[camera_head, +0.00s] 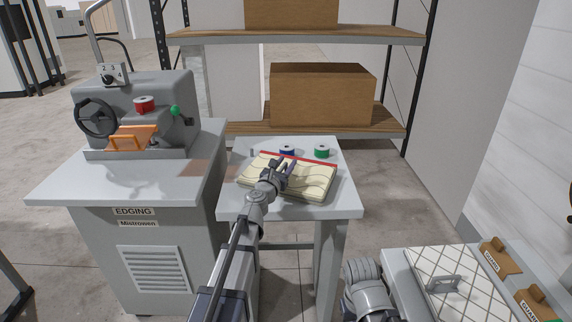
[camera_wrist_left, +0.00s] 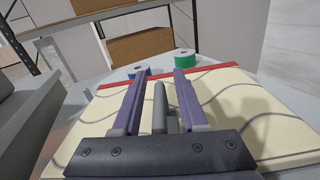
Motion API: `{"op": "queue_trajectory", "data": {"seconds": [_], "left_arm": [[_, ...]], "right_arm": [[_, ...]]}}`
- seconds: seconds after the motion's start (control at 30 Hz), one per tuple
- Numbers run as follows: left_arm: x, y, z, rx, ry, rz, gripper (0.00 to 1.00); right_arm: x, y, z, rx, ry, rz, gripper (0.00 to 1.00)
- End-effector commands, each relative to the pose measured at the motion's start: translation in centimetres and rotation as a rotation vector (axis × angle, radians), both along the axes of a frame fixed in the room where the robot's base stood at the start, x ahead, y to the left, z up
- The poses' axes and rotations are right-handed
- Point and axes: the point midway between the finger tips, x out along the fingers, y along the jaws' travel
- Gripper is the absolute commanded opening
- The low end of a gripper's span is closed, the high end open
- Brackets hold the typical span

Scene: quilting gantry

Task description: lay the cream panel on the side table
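The cream panel (camera_head: 315,178), with wavy dark lines and a red strip along its far edge, lies flat on the side table (camera_head: 345,207). It fills much of the left wrist view (camera_wrist_left: 235,110). My left gripper (camera_head: 287,164) is above the panel's middle, fingers pointing away from me. In the left wrist view its two purple fingers (camera_wrist_left: 158,82) are apart, with a grey upright bar (camera_wrist_left: 160,108), seemingly the panel's handle, between them. Gaps show on both sides of the bar. The bar's foot is hidden by the gripper body. My right gripper does not show.
A blue spool (camera_head: 287,149) and a green spool (camera_head: 322,151) stand behind the panel. The edging machine (camera_head: 150,110) is on a cabinet at left. A shelf with a cardboard box (camera_head: 320,95) is behind. A quilted white panel (camera_head: 455,282) with a handle lies at lower right.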

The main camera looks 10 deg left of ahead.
Motion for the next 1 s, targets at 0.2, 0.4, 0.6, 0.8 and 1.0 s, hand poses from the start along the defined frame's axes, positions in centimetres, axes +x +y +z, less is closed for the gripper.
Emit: {"op": "queue_trajectory", "data": {"seconds": [0.2, 0.4, 0.6, 0.8, 1.0], "left_arm": [[0.0, 0.0, 0.0, 0.0, 0.0, 0.0, 0.45], [-0.5, 0.0, 0.1, 0.0, 0.0, 0.0, 0.45], [-2.9, 0.3, 0.1, 0.0, 0.0, 0.001, 0.45], [-6.9, 0.7, 0.1, 0.0, 0.0, 0.002, 0.45], [-10.7, 1.2, 0.1, 0.0, 0.0, 0.002, 0.45]], "right_arm": [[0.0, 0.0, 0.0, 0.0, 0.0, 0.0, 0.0], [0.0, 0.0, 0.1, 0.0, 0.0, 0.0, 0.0], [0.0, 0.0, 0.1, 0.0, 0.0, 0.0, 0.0], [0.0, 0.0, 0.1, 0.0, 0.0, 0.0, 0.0], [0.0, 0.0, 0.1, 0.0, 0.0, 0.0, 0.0]]}}
